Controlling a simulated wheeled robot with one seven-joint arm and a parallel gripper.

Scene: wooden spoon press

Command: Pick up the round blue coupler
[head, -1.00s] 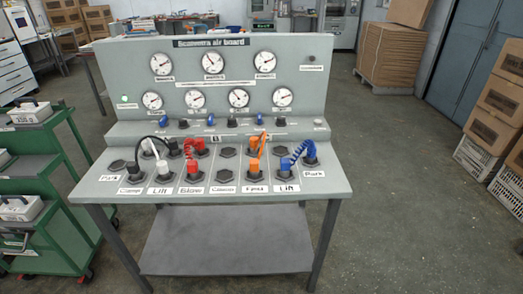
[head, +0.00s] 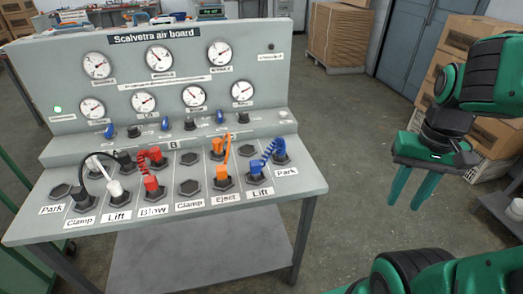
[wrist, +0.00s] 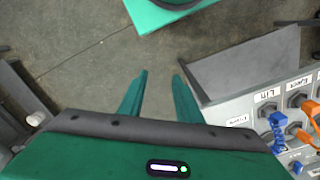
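A blue coupler (head: 256,168) stands in the right-hand Lift socket at the front of the air board (head: 290,195). A blue coiled hose (head: 270,150) runs from it to the Park socket at the right. I cannot tell from its small outline whether this coupler is round. The coiled hose also shows in the wrist view (wrist: 278,132), at the right edge. My gripper (head: 409,202) hangs empty over the floor, right of the board and apart from it, fingers downward and spread. Both fingers show in the wrist view (wrist: 160,77) with a gap between them.
An orange coupler (head: 222,183) with an orange hose stands just left of the blue one. Red (head: 151,186) and white (head: 115,190) couplers stand further left. Gauges line the upright panel behind. Cardboard boxes (head: 468,135) stand behind my arm. Floor between board and gripper is clear.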

